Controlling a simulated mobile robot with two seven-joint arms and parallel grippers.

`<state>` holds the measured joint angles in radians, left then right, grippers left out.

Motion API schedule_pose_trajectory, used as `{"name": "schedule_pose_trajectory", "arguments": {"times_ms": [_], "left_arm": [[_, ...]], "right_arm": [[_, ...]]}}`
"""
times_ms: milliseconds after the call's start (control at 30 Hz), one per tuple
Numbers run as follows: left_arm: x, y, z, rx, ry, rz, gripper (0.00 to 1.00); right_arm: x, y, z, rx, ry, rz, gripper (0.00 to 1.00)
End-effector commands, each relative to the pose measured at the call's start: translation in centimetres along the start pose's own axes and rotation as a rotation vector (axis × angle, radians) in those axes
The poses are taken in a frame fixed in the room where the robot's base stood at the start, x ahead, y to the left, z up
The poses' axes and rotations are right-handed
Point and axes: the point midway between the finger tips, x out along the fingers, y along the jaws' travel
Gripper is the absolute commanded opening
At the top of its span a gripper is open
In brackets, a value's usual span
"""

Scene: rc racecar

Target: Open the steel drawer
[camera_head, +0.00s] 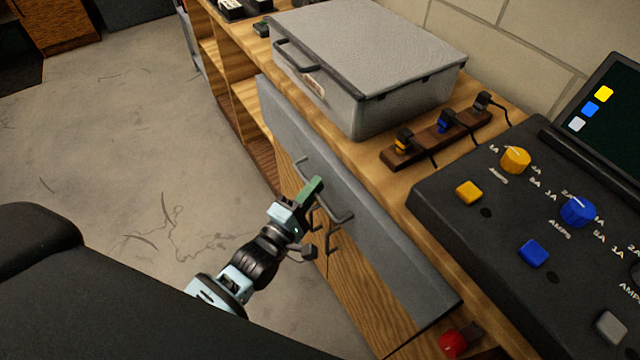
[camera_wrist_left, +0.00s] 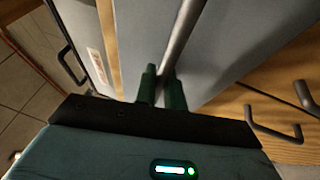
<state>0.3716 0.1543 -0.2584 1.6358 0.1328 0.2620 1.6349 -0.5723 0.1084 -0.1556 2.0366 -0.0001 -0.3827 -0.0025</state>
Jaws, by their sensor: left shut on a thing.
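The steel drawer (camera_head: 392,255) has a long grey front under the wooden bench top, and I see no clear gap behind it. Its dark bar handle (camera_head: 340,214) shows in the head view, and in the wrist view the bar (camera_wrist_left: 184,32) runs down between the fingers. My left gripper (camera_head: 314,190), with green fingertips, is shut on the handle; the fingers sit on either side of the bar in the wrist view (camera_wrist_left: 161,90). The gripper hides part of the handle in the head view. My right gripper is not in view.
A grey case (camera_head: 365,60) stands on the bench above the drawer. A dark control panel (camera_head: 450,215) with knobs is at the right. Wooden fronts (camera_head: 370,310) with handles lie below the drawer. The concrete floor (camera_head: 140,150) at left is clear.

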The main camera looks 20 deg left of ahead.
Motion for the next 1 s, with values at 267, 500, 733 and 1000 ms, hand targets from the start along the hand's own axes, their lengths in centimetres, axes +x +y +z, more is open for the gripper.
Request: {"name": "schedule_pose_trajectory", "arguments": {"times_ms": [267, 500, 733, 1000], "left_arm": [[-6.0, 1.5, -2.5, 0.005, -0.002, -0.004, 0.00], [-11.8, 2.6, -4.8, 0.003, -0.002, -0.005, 0.00], [-16.2, 3.5, -6.7, 0.002, -0.001, -0.004, 0.00], [-18.9, 4.1, -7.9, 0.001, 0.000, -0.001, 0.00]], "right_arm": [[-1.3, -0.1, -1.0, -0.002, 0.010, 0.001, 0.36], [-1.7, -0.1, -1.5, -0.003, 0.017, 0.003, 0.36], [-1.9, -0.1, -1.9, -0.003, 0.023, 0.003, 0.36], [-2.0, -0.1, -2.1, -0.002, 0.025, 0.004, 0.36]]}}
